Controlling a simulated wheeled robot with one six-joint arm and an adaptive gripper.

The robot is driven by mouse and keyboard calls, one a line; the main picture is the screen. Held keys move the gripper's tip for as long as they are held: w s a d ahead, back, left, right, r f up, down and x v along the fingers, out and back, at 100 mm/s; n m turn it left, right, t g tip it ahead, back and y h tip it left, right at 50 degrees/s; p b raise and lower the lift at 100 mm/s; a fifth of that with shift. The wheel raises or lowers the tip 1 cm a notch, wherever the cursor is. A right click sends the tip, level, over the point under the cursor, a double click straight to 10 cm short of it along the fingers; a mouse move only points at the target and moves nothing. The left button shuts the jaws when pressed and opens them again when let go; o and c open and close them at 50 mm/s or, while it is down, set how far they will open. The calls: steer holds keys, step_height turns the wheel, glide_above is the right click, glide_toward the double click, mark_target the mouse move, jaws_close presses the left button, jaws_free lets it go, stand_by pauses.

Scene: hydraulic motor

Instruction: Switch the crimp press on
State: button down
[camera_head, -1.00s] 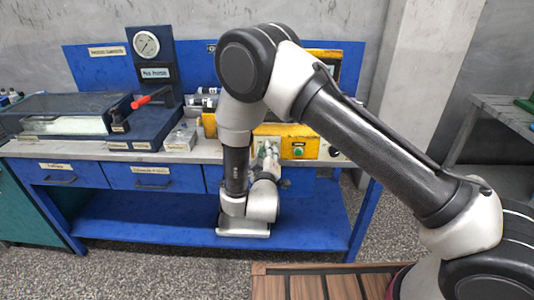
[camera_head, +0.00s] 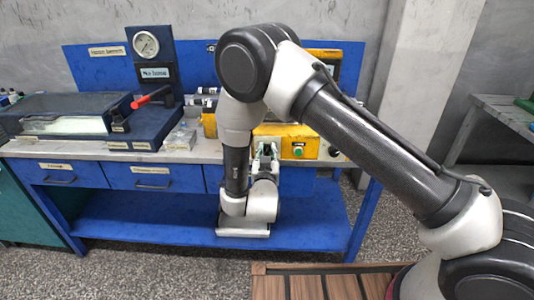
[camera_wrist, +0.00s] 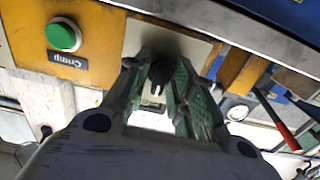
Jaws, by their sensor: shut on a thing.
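The yellow crimp press (camera_head: 288,130) stands on the blue bench behind my arm. Its front has a green button (camera_head: 298,151), which also shows in the wrist view (camera_wrist: 63,36) above a label reading "Crimp". In the wrist view, a black knob with a white mark (camera_wrist: 157,78) sits at a pale plate on the yellow front. My gripper (camera_wrist: 160,70) is shut on this knob, with a greenish finger on each side. In the head view my gripper (camera_head: 266,148) is at the press front, left of the green button. The knob is hidden there.
A blue press stand with a gauge (camera_head: 146,44) and red lever (camera_head: 151,97) stands left on the bench. Blue drawers (camera_head: 139,177) lie under the bench top. A wooden slatted surface (camera_head: 322,284) is in front. Another bench (camera_head: 505,115) stands at right.

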steer(key=m, duration=0.4)
steer(key=shift+m, duration=0.3)
steer(key=m, duration=0.4)
steer(key=shift+m, duration=0.3)
steer(key=c, duration=1.5)
jaws_free()
steer(key=shift+s, duration=0.1)
steer(key=s, duration=0.7)
steer(key=shift+s, duration=0.2)
